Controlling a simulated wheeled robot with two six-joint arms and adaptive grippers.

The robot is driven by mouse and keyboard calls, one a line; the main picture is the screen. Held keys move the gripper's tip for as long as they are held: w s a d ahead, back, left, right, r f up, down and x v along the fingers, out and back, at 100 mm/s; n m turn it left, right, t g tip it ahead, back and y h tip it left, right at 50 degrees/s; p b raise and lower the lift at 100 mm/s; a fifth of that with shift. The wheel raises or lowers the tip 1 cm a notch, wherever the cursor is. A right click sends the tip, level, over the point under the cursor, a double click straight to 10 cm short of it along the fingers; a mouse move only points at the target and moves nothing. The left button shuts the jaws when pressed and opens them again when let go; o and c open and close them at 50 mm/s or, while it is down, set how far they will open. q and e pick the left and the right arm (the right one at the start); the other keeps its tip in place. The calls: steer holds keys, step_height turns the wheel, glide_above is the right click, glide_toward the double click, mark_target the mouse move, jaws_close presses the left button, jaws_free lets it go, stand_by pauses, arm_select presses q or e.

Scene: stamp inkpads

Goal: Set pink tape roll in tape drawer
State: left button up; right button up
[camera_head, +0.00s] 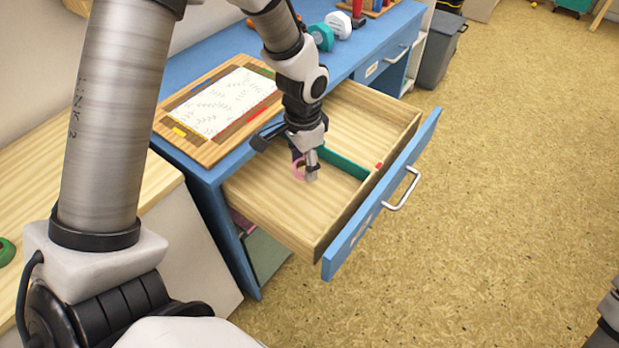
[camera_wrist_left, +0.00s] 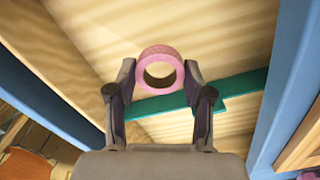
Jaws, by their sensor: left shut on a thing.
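The pink tape roll (camera_head: 297,171) is held between the fingertips of my left gripper (camera_head: 305,172), over the near-left compartment of the open wooden drawer (camera_head: 262,192). I cannot tell whether the roll touches the drawer floor. A green divider (camera_head: 343,163) crosses the drawer and also shows in the wrist view (camera_wrist_left: 160,107).
The drawer's blue front (camera_head: 345,235) with its metal handle (camera_head: 404,190) faces the open floor. A wooden board with paper (camera_head: 222,102) lies on the blue desk (camera_head: 217,172). A small red piece (camera_head: 379,165) sits at the drawer's front side. A grey bin (camera_head: 437,58) stands beyond.

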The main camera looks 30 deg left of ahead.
mark_target(304, 189)
arm_select(q)
step_height(304, 189, down, 6)
steer(key=shift+r+b, duration=0.15)
steer(key=shift+b, duration=0.4)
steer(key=shift+w, duration=0.1)
steer(key=shift+f, duration=0.2)
steer(key=o, duration=0.9)
steer(key=shift+f, duration=0.1)
step_height(304, 189, up, 12)
steer(key=p, duration=0.2)
steer(key=shift+r+p, duration=0.25)
steer(key=shift+p, duration=0.15)
